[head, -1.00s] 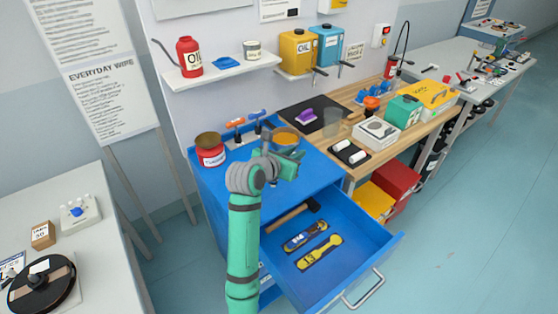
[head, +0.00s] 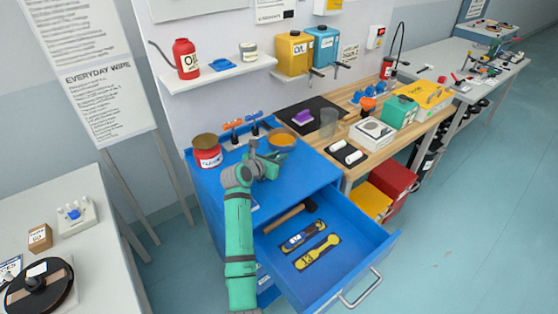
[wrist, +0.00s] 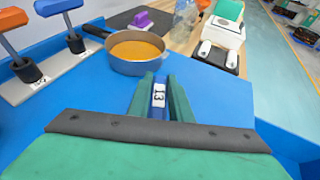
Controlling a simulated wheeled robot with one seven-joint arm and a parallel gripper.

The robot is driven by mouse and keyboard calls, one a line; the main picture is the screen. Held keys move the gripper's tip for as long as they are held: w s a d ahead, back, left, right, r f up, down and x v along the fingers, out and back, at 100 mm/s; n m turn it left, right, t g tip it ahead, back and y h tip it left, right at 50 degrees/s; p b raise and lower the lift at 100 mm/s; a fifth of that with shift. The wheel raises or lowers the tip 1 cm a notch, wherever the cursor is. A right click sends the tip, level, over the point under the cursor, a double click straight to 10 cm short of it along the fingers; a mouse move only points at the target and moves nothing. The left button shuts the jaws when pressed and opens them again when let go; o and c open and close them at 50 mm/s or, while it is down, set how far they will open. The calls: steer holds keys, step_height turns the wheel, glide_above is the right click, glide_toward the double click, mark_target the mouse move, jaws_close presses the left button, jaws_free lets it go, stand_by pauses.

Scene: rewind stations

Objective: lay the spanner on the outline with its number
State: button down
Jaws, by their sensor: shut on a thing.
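My gripper (head: 272,163) is over the blue cabinet top, behind the open drawer (head: 352,262). In the wrist view its fingers (wrist: 160,98) are shut on a blue spanner (wrist: 159,88) with a white label that seems to read 13. Most of the spanner is hidden between the fingers. In the drawer, a yellow spanner-shaped outline (head: 318,252) on a dark patch carries a number that looks like 13. Beside it, a second dark patch (head: 302,238) has blue and yellow on it; its number is too small to read.
A hammer (head: 291,217) lies at the drawer's back. On the cabinet top are an orange-filled pan (wrist: 136,52), close ahead of the gripper, a red tin (head: 207,156) and orange and blue-handled tools on stands (wrist: 25,70). The drawer's front part is bare.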

steer(key=shift+f, duration=0.8)
steer(key=c, duration=1.6)
jaws_free()
steer(key=shift+d+f, duration=0.1)
steer(key=shift+f, duration=0.05)
steer(key=shift+w, duration=0.1)
